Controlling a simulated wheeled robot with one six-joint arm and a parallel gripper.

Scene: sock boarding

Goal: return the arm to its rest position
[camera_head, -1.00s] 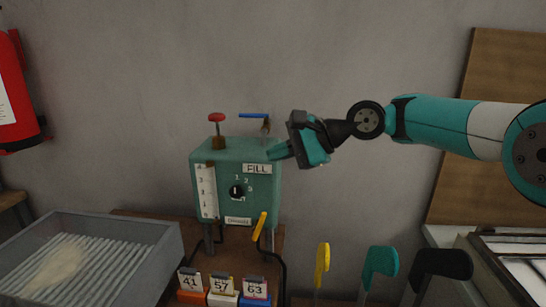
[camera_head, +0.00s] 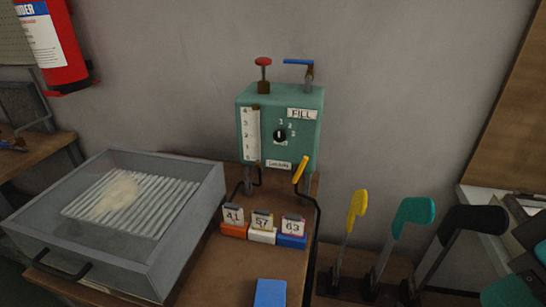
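My gripper is not in view now. A teal rounded part at the bottom right corner looks like a piece of my arm, but too little shows to be sure. The teal machine (camera_head: 290,152) marked FILL stands upright on the wooden table (camera_head: 205,285) against the wall. It has a red-topped valve (camera_head: 263,62), a blue lever (camera_head: 299,62), a black dial and a yellow handle (camera_head: 301,170). Nothing touches it.
A grey tray (camera_head: 185,235) with a ribbed floor and a pale patch stands at left. Orange, white and blue numbered blocks sit before the machine. A blue item (camera_head: 270,293) lies nearer. Yellow, teal and black levers (camera_head: 356,205) stand at right. A fire extinguisher (camera_head: 48,45) hangs upper left.

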